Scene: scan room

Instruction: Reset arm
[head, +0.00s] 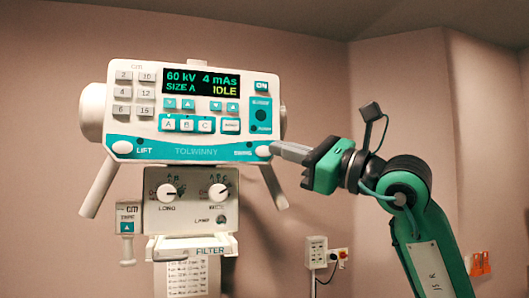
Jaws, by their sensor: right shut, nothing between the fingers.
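My right arm comes in from the lower right, green and black. Its gripper (280,150) is shut and empty, pointing left. The fingertips are at the right end of the white and teal control panel (195,136), close to the white knob at its lower right corner; I cannot tell whether they touch it. The panel's display (202,82) reads 60 kV, 4 mAs, SIZE A and IDLE. My left gripper is not in view.
Below the panel is a box with two dials (190,205) and a filter slot (190,248). Angled handles (99,187) stick out on both sides. A wall socket box (316,252) is behind my right arm's left side. The wall area at the upper right is clear.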

